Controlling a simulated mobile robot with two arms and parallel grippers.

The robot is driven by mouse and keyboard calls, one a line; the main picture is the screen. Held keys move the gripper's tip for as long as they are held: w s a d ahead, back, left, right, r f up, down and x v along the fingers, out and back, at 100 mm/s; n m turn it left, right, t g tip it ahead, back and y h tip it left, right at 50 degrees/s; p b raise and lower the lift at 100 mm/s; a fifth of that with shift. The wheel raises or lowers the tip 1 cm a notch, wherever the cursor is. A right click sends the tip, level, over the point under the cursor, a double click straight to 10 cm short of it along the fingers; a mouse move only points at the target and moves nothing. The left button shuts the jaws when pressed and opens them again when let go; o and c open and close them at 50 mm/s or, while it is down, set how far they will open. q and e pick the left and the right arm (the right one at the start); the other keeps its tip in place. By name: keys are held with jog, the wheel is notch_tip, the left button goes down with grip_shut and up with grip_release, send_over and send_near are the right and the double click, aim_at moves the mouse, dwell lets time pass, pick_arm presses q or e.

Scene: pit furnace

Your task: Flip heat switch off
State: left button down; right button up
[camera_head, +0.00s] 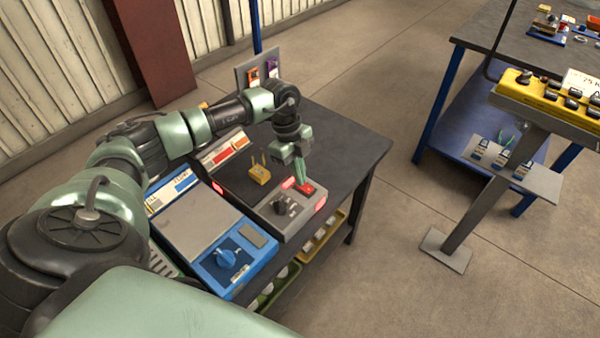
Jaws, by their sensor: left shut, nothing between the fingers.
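A dark grey control box (272,222) stands on the black table. A red switch (309,190) sits on its top at the right, with glowing red lights near it and on the box's edges. I take this red switch for the heat switch, but no label is readable. Its on or off position is too small to tell. A dark knob (279,207) is beside it on the same box. My left gripper (303,184) is shut and empty, pointing down. Its green fingertips are at the red switch and partly hide it; contact cannot be told. My right gripper is not in view.
A blue device (233,264) with a blue knob is left of the control box. A yellow clamp-like piece (259,171) is behind it. Bins (322,238) hang below the table (345,165). A yellow button panel (545,95) stands at right; open floor lies between.

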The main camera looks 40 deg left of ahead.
pick_arm(q)
jog(key=shift+f, duration=0.1)
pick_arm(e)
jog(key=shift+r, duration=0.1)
pick_arm(q)
jog(key=shift+d+r+p, duration=0.25)
jog(key=shift+d+p, duration=0.2)
jog(key=shift+p, duration=0.15)
jog(key=shift+s+d, duration=0.1)
jog(key=shift+d, duration=0.1)
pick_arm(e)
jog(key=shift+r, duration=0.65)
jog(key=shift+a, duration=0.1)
